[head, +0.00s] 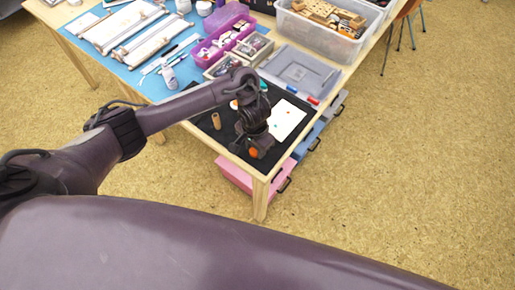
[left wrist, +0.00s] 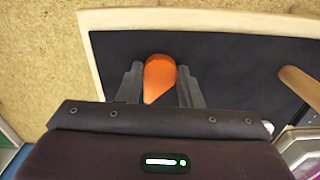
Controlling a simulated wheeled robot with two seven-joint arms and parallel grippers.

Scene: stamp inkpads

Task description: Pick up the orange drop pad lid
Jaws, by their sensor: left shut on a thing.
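The orange drop pad lid (left wrist: 159,78) is a teardrop shape and shows in the left wrist view between my two fingers. In the head view it is a small orange patch (head: 253,152) near the front corner of the black mat (head: 228,150). My left gripper (left wrist: 160,85) is shut on the lid, with one finger on each side of it. In the head view the left gripper (head: 252,140) is over the mat and partly hidden by its own wrist. I cannot tell whether the lid is clear of the mat. My right gripper is not in view.
A wooden cylinder (head: 216,121) stands on the mat left of my gripper. A white card (head: 287,120) lies to its right. A grey case (head: 299,72), a purple box (head: 222,30) and a clear bin (head: 325,38) stand farther back. The table's front corner is close to the gripper.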

